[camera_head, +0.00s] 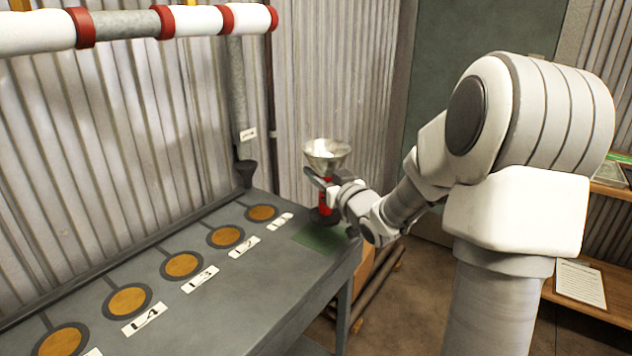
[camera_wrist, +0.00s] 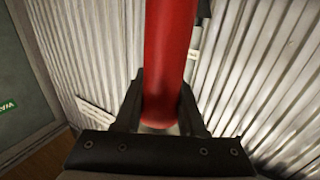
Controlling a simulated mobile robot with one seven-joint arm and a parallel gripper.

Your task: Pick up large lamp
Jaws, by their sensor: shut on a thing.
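The large lamp has a red body (camera_head: 325,194) and a wide silvery bowl-shaped head (camera_head: 326,152). It stands upright at the right end of the grey bench, above a green patch. My gripper (camera_head: 327,186) reaches it from the right and is shut around the red body. In the wrist view the red body (camera_wrist: 168,60) runs up between the two dark fingers of my gripper (camera_wrist: 160,108). The lamp's dark base (camera_head: 325,215) shows low down; I cannot tell if it touches the bench.
The grey bench (camera_head: 230,290) has several round orange discs with numbered labels. A pipe with red bands (camera_head: 120,25) runs above it, and a grey downpipe (camera_head: 237,90) stands behind. A corrugated wall (camera_head: 300,80) is close behind the lamp. A wooden shelf (camera_head: 600,300) is at right.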

